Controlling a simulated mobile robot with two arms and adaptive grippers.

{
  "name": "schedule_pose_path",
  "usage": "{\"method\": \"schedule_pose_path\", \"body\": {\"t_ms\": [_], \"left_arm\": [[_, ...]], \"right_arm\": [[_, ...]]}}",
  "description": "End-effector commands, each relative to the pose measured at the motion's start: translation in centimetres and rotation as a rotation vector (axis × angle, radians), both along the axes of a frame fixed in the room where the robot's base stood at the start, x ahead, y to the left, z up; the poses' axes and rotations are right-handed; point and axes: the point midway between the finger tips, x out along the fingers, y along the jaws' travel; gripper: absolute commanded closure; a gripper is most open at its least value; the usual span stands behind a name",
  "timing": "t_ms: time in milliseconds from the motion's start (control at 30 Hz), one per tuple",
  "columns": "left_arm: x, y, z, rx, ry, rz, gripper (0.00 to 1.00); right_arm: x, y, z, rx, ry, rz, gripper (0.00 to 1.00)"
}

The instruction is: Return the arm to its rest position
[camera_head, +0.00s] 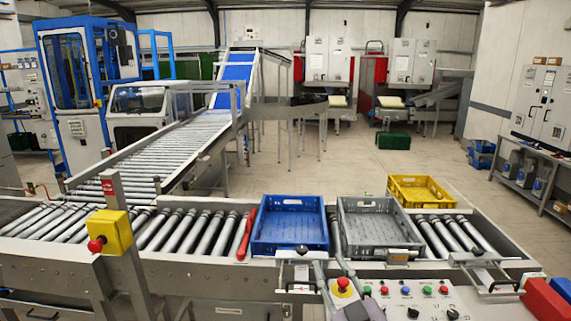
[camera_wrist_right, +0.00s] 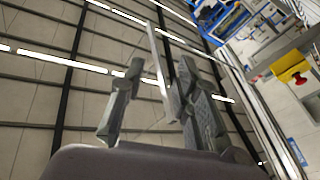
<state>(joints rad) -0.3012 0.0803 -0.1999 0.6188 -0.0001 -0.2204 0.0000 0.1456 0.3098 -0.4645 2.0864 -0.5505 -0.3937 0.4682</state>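My right gripper (camera_head: 328,264) shows at the bottom middle of the head view, in front of the conveyor, its two grey fingers apart. In the right wrist view the same gripper (camera_wrist_right: 158,85) points up toward the ceiling. A yellow crate (camera_head: 420,190) stands behind the grey one. My left gripper is in neither view.
The roller conveyor (camera_head: 185,230) runs across the front. A yellow emergency-stop box (camera_head: 110,231) on a post stands at left. A button panel (camera_head: 415,295) is at the front right. A red bar (camera_head: 245,237) lies left of the blue crate.

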Motion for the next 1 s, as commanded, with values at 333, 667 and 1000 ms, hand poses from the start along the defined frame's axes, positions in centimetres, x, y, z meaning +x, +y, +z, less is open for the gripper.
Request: {"method": "schedule_pose_path", "body": {"t_ms": [333, 667, 1000], "left_arm": [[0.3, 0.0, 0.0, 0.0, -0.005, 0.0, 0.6], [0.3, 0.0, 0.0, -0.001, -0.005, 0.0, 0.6], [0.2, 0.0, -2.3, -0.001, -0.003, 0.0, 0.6]], "right_arm": [[-12.5, -9.7, -20.2, 0.045, 0.863, -0.337, 0.71], [-25.2, -11.3, -26.9, -0.011, 1.335, -0.352, 0.71], [-29.4, -11.2, -34.8, -0.046, 1.526, -0.328, 0.71]]}}
